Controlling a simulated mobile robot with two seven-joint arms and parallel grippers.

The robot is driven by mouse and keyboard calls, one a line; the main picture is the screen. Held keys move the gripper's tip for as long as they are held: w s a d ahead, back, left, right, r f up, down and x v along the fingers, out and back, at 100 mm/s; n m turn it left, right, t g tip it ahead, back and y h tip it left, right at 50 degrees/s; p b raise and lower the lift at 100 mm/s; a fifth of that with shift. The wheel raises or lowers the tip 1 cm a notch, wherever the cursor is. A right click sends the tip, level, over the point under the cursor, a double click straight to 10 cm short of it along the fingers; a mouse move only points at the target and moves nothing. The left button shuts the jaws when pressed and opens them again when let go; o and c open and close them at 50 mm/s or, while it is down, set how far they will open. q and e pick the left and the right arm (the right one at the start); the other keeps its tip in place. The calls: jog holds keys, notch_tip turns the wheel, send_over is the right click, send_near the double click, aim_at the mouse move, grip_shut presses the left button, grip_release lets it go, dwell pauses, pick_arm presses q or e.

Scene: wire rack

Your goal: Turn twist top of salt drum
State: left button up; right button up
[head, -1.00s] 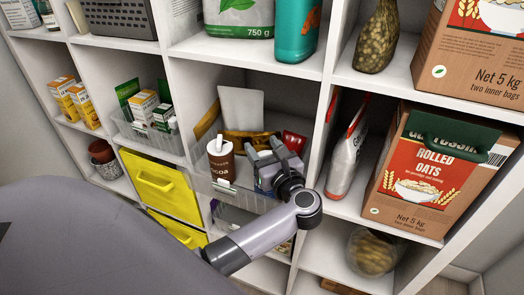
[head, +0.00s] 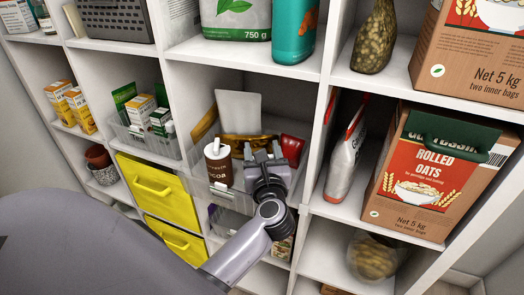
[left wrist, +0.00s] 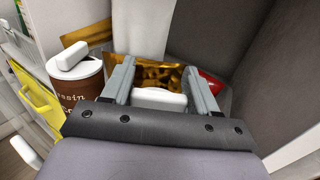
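My left gripper (head: 261,148) is over the clear bin in the middle cubby, its two fingers spread apart. In the left wrist view a white top piece (left wrist: 158,98) sits between the fingers, probably the salt drum's twist top. It fills most of the gap; I cannot tell whether the fingers touch it. The drum's body is hidden below my gripper. A brown drum (head: 219,166) with a white bar on its lid stands just left; it also shows in the left wrist view (left wrist: 78,88) and seems to be labelled cocoa. My right gripper is not in view.
The clear bin (head: 222,192) also holds a gold pouch (head: 238,146) and a red packet (head: 292,148) behind my gripper. Shelf dividers stand close on both sides. A silver-red bag (head: 343,158) and an oats box (head: 432,180) are to the right; yellow drawers (head: 158,190) are left.

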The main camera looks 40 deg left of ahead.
pick_arm(q)
jog(key=o, duration=0.4)
jog(key=shift+c, duration=0.2)
jog(key=shift+n+g+y, duration=0.3)
jog(key=shift+y, duration=0.1)
